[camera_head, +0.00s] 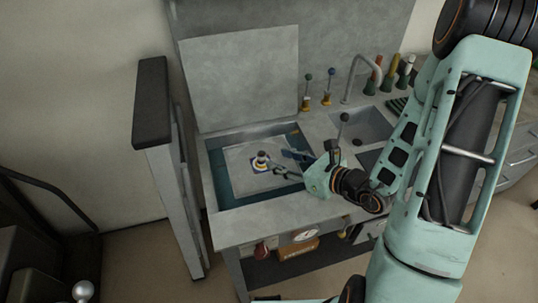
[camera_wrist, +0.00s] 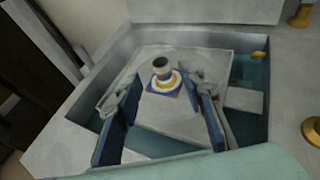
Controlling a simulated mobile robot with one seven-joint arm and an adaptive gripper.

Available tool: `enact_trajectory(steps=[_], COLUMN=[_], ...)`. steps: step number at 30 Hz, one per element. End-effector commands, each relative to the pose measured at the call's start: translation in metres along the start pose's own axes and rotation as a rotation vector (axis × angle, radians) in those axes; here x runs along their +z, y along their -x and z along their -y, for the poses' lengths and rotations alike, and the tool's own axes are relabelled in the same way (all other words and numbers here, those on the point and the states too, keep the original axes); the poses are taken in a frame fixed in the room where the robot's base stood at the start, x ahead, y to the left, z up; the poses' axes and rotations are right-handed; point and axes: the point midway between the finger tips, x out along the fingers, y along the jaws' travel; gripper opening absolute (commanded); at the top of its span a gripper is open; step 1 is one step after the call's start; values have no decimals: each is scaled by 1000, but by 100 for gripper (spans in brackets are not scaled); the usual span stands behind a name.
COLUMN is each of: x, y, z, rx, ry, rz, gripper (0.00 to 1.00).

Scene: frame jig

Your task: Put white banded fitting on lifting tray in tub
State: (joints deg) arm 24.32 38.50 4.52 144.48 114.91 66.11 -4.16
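The white banded fitting (camera_head: 261,160) stands upright on the pale lifting tray (camera_head: 249,182) inside the tub (camera_head: 215,164). In the wrist view the fitting (camera_wrist: 164,75) has a dark top, a white body and a yellow band, over a blue patch. The tray (camera_wrist: 205,62) lies in the tub (camera_wrist: 88,64), with blue-green showing around it. My gripper (camera_head: 275,171) reaches into the tub from the right. In the wrist view my gripper (camera_wrist: 163,90) is open, one finger on each side, with the fitting between or just beyond the tips. I see no contact.
A grey panel (camera_head: 240,80) stands behind the tub. To its right are two knobbed levers (camera_head: 328,87), a curved tap (camera_head: 355,75) over a small sink, and several coloured bottle-like pieces (camera_head: 390,75). A dark-topped post (camera_head: 152,105) stands left of the bench.

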Motion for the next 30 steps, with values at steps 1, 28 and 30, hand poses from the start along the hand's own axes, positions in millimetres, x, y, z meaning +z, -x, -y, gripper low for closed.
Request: enact_trajectory(steps=[1,28,30], x=[1,9,19], y=[10,33,35], z=[1,-6,-13], rx=[-4,31,75], ry=[-2,42,104], rz=[-1,-6,-22], gripper=[36,36,36])
